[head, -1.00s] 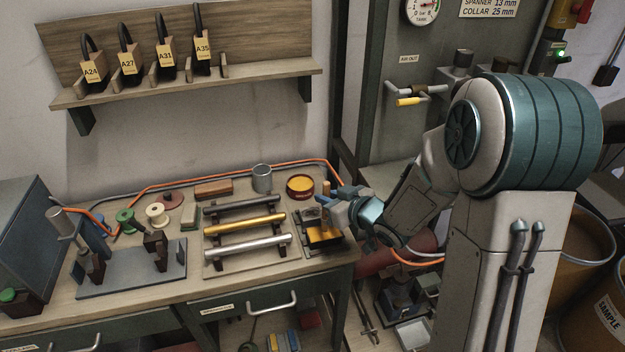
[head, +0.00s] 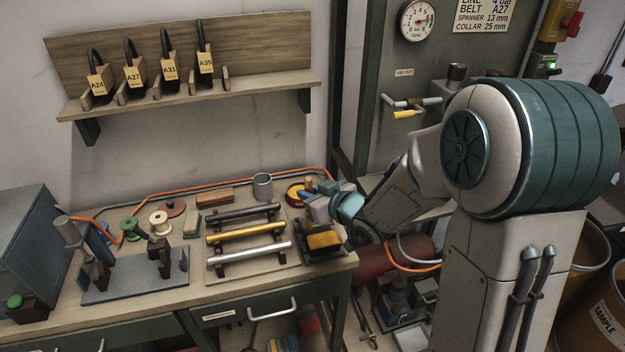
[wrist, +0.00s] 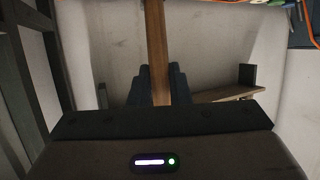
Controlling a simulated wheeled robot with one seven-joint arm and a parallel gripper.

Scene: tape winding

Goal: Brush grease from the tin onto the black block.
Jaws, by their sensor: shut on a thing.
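The tin (head: 293,195), red with yellow grease, stands at the back right of the bench. My gripper (head: 312,204) is at the tin's right side and hides part of it. It is shut on the brush, whose wooden handle (head: 309,184) sticks up above the fingers. In the wrist view the handle (wrist: 156,45) runs between the two dark fingers (wrist: 158,88). The bristles are hidden, so I cannot tell whether they touch the grease. The black block (head: 309,252) sits in front of the tin, with a yellow-orange layer on its top.
A rack with black, gold and silver rods (head: 244,232) lies left of the block. A grey metal cup (head: 262,186) stands left of the tin. An orange hose (head: 225,184) runs along the back. Spools and a winding stand (head: 135,275) occupy the left.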

